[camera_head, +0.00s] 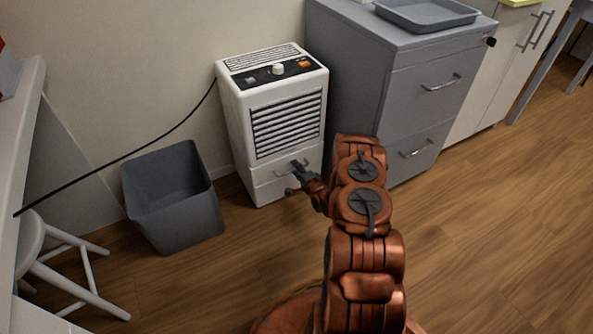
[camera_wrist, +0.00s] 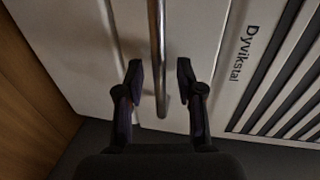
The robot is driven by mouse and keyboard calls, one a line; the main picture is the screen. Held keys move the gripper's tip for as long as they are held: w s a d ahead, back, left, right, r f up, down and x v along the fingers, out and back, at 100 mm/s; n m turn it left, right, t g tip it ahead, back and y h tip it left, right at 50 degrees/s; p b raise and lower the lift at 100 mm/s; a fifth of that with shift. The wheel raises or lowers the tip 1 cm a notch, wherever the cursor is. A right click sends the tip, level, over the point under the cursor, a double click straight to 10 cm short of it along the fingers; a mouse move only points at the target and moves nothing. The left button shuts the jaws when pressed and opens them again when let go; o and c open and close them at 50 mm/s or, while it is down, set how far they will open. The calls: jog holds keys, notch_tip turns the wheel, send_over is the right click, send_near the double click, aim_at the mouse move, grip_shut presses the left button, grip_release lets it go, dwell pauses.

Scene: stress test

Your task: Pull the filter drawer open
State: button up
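The filter drawer (camera_head: 262,191) is the low front panel of a white appliance, below its slatted grille (camera_head: 287,124). The drawer looks shut, its front level with the body. It has a metal bar handle (camera_wrist: 157,60). My gripper (camera_head: 295,180) is at the drawer front, by the handle. In the wrist view my gripper (camera_wrist: 159,75) is open, with one finger on each side of the handle's end and visible gaps to both fingers. The word "Dyvikstal" is printed beside the grille. My arm hides part of the floor in front.
A grey bin (camera_head: 175,200) stands left of the appliance. A grey drawer cabinet (camera_head: 345,75) with a tray (camera_head: 427,12) on top stands close on the right. A black cord runs left to a white table. A white stool (camera_head: 65,260) is at lower left. Floor at right is clear.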

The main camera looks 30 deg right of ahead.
grip_shut()
dwell(0.7)
